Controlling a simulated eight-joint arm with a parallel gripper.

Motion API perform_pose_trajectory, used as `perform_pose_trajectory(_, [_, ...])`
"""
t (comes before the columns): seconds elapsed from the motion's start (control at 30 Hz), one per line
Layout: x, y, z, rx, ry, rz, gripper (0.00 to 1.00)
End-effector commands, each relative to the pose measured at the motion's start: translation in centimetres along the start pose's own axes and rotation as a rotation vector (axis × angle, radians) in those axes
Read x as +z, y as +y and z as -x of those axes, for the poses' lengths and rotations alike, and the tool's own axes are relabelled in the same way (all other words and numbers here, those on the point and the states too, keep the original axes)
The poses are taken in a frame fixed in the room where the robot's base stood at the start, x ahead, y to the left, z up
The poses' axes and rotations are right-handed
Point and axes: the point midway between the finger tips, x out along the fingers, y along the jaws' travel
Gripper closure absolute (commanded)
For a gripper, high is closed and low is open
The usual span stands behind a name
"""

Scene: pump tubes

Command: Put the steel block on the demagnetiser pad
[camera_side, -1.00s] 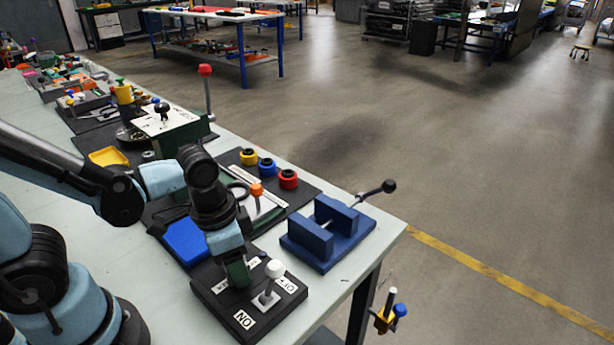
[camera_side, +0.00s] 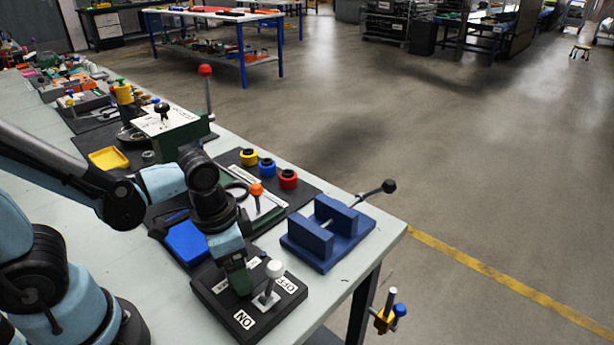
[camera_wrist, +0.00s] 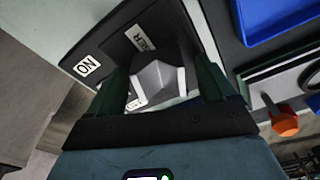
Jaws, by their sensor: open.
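The demagnetiser (camera_side: 218,309) is a black box with ON and OFF labels and a white-knobbed lever (camera_side: 275,268); it stands at the table's near corner. My gripper (camera_side: 240,287) is low over it, pointing down, left of the lever. In the wrist view, my gripper (camera_wrist: 160,88) is open, its green fingers on either side of a grey faceted piece, which looks like the steel block (camera_wrist: 160,78). The block appears to be on the box top, though I cannot tell whether a finger touches it. In the side view my gripper hides it.
A blue vise (camera_side: 330,235) stands right of the box near the table edge. A blue tray (camera_side: 186,243) lies behind the box. An orange-knobbed lever (camera_side: 256,190) and yellow, blue and red rings (camera_side: 288,179) are farther back.

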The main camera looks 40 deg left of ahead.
Motion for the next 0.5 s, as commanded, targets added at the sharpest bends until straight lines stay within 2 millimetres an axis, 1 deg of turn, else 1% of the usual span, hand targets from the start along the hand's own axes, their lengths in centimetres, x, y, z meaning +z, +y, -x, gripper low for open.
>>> perform_pose_trajectory(0.13, [0.0,0.0,0.4,0.000,0.000,0.000,0.17])
perform_pose_trajectory(0.27, [-0.1,0.0,1.3,0.000,0.000,0.000,0.17])
perform_pose_trajectory(0.5, [0.0,0.0,3.5,0.000,0.000,0.000,0.17])
